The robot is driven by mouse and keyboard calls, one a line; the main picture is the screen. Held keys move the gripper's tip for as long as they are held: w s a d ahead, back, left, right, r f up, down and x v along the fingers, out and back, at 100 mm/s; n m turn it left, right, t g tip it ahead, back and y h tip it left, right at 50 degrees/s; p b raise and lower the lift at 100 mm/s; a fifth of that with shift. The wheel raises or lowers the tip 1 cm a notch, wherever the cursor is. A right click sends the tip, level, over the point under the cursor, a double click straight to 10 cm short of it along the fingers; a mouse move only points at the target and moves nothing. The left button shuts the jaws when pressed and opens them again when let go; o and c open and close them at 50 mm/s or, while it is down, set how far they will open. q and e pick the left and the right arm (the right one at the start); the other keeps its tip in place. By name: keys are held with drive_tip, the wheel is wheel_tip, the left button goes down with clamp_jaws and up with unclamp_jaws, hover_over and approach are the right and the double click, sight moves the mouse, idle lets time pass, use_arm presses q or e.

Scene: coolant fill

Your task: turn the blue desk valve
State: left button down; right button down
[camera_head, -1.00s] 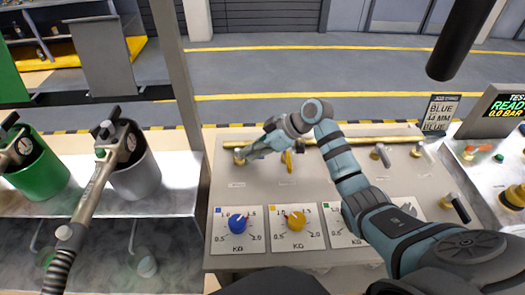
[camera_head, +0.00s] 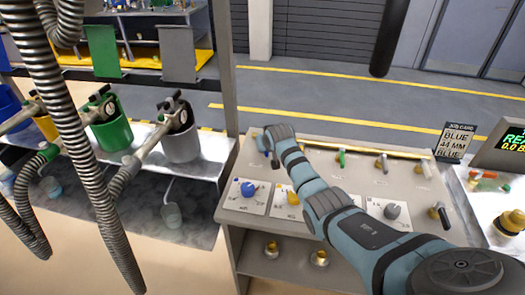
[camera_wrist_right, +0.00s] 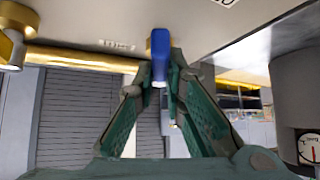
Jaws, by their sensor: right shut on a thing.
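The blue desk valve's lever (camera_wrist_right: 159,42) shows in the right wrist view as a blue handle with a pale metal end. My right gripper (camera_wrist_right: 158,78) has its two green fingers on either side of this lever and is shut on it. In the head view my right arm reaches across the desk (camera_head: 310,152) to its far left corner, where my wrist hides most of the gripper and valve. A small blue patch (camera_head: 262,143) shows beside the wrist there. My left gripper is not in view.
Blue (camera_head: 248,189) and yellow (camera_head: 293,198) dial knobs sit on the desk front. A green-handled valve (camera_head: 341,158) and others stand along the back. A job card (camera_head: 455,140) reads BLUE 44 MM. Green (camera_head: 112,133) and grey (camera_head: 185,143) containers with hoses stand left, beyond a post (camera_head: 226,70).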

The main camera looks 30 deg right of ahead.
drive_tip(key=shift+w+a+f+m+h, duration=0.1)
drive_tip(key=shift+a+m+h, duration=0.1)
drive_tip(key=shift+m+h, duration=0.25)
drive_tip(key=m+h+b, duration=0.1)
drive_tip(key=m+g+b, duration=0.1)
drive_tip(key=m+b, duration=0.1)
drive_tip(key=shift+w+a+f+h, duration=0.15)
drive_tip(key=shift+w+a+h, duration=0.05)
drive_tip(key=shift+a+h, duration=0.2)
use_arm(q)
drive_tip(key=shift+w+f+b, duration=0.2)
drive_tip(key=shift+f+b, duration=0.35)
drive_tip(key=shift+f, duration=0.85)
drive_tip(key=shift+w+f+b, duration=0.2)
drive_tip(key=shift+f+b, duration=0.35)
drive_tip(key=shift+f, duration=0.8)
use_arm(e)
drive_tip(key=shift+w+a+r+m+g+h, duration=0.1)
drive_tip(key=shift+a+r+m+g+h, duration=0.1)
drive_tip(key=shift+m+g+h, duration=0.4)
drive_tip(key=c, duration=1.7)
unclamp_jaws()
drive_tip(key=shift+w+d, duration=0.1)
drive_tip(key=shift+w, duration=0.05)
drive_tip(key=shift+o, duration=0.2)
drive_tip(key=v, duration=1.2)
drive_tip(key=shift+d, duration=0.15)
